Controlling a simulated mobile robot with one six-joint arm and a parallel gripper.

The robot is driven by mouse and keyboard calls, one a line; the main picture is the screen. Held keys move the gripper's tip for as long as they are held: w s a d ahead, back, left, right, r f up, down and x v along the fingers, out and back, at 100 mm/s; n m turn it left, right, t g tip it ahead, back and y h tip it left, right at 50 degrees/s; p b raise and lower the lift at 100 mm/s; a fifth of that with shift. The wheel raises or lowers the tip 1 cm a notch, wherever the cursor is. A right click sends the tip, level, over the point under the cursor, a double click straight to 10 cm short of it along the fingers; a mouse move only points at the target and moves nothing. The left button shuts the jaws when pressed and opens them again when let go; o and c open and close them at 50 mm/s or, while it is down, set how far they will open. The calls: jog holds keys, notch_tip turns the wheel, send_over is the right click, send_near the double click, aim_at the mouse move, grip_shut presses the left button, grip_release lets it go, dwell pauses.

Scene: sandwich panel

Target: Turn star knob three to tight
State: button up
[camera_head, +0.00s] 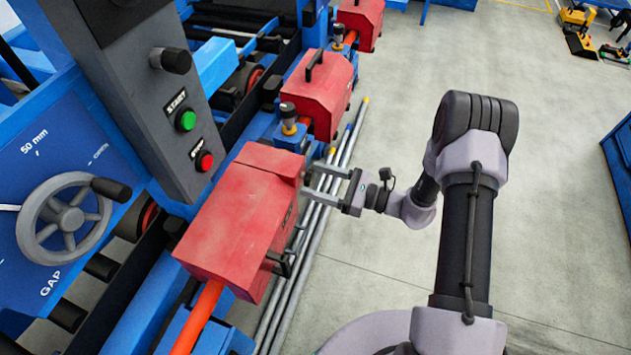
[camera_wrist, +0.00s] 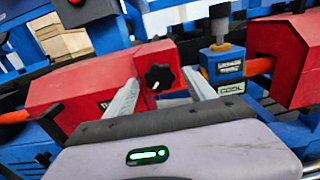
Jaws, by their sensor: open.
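A black star knob (camera_wrist: 159,77) sits on the end face of a red housing (camera_wrist: 85,93) in the wrist view. My gripper (camera_head: 309,179) is open at the housing's right end, fingers pointing at that face. In the wrist view the knob appears between the two fingertips, with no clear grip on it. I cannot read a number on the knob or tell its setting.
More red housings (camera_head: 318,92) stand in a row along the blue machine, with a blue-and-black fitting (camera_wrist: 221,58) close right of the knob. Long metal rods (camera_head: 300,262) lie along the floor beside the machine. Grey floor (camera_head: 365,270) is open to the right.

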jog(key=shift+w+a, duration=0.1)
jog(key=shift+a, duration=0.15)
jog(key=c, duration=1.3)
jog(key=shift+c, duration=0.2)
